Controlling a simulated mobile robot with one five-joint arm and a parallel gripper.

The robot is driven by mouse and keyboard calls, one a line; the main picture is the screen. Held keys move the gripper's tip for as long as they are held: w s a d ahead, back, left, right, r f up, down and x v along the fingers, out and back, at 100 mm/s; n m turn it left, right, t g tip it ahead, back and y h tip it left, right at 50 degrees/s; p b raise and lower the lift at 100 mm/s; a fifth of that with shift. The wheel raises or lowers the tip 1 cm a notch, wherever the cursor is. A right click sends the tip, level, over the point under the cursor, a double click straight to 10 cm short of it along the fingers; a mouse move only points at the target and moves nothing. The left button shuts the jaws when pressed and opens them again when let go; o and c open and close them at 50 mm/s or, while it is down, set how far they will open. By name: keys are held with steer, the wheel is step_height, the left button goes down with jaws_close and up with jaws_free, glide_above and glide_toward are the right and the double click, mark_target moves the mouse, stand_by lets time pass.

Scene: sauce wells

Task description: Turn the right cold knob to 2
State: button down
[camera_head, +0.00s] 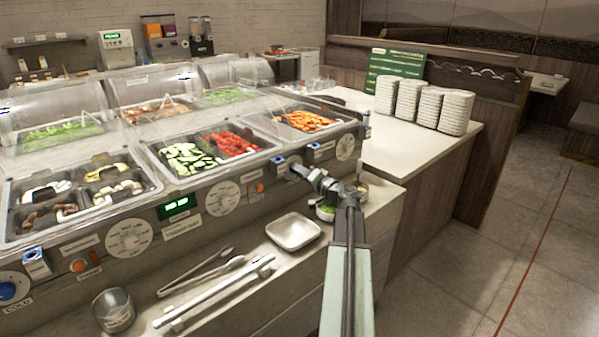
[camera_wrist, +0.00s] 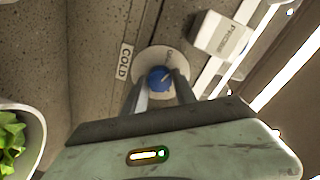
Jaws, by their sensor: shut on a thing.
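The right cold knob (camera_wrist: 159,79) is blue, with a pale pointer line tilted up and to the right. It sits on a round pale dial plate (camera_wrist: 172,56) whose marks are too small to read. A "COLD" label (camera_wrist: 124,62) is beside it. My gripper (camera_wrist: 161,88) has a finger on each side of the knob and is shut on it. In the head view my gripper (camera_head: 298,171) reaches the right part of the counter's front panel and mostly hides this knob. Another blue cold knob (camera_head: 8,291) is at the far left.
Below are a white square dish (camera_head: 293,231), tongs (camera_head: 205,272) and a metal cup (camera_head: 113,310) on the ledge. A bowl of greens (camera_wrist: 15,140) is near the wrist.

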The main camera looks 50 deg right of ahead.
steer(key=m+y+p, duration=0.1)
steer(key=m, duration=1.1)
steer(key=shift+d, duration=0.15)
steer(key=shift+m, duration=0.4)
steer(key=c, duration=1)
jaws_free()
steer(key=s, duration=0.8)
steer(key=shift+a+r, duration=0.3)
